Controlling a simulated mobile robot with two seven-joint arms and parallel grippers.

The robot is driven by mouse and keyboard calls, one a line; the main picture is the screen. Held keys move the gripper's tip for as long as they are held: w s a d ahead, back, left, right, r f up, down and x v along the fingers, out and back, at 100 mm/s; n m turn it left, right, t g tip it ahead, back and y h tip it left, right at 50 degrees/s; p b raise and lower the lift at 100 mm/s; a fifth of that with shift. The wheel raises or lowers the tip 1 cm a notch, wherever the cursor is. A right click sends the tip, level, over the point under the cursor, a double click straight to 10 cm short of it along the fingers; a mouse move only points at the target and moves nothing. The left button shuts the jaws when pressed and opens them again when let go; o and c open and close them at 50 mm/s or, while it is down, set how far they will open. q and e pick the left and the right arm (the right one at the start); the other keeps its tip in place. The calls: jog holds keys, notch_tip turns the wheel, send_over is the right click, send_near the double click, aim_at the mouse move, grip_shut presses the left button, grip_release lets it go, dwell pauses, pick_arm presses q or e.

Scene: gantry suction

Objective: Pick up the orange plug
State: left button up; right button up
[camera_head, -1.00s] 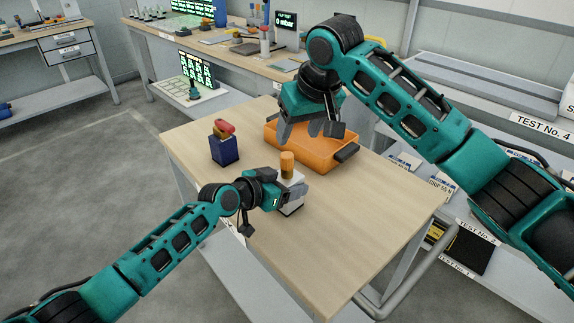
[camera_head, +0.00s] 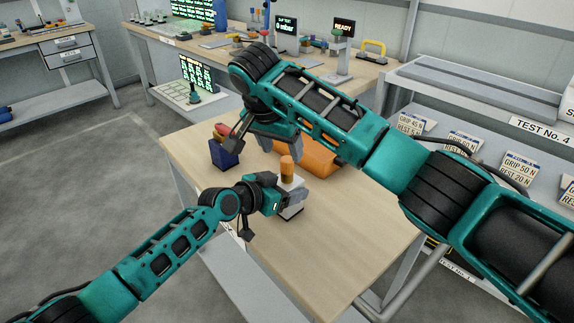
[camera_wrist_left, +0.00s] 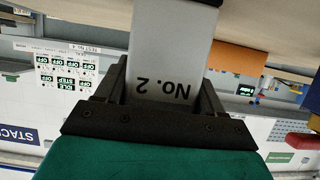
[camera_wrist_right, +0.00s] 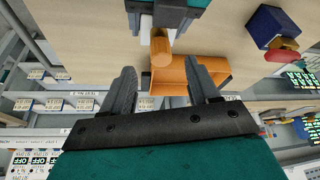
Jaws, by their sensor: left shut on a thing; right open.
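The orange plug (camera_head: 287,167) stands upright on top of a grey-white block (camera_head: 291,211) on the wooden table. My left gripper (camera_head: 281,196) is shut on this block, which reads "No. 2" in the left wrist view (camera_wrist_left: 172,50). My right gripper (camera_head: 278,145) is open and empty, above and just behind the plug in the head view. In the right wrist view the plug (camera_wrist_right: 160,46) shows beyond the gap between the two open fingers (camera_wrist_right: 164,85), apart from them. The block is mostly hidden there by my left gripper.
An orange open box (camera_head: 318,160) lies behind the plug, partly hidden by my right arm. The front of the table (camera_head: 340,245) is clear.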

aim_at(285, 160)
jog(key=shift+x, duration=3.2)
jog(key=shift+c, duration=0.2)
grip_shut()
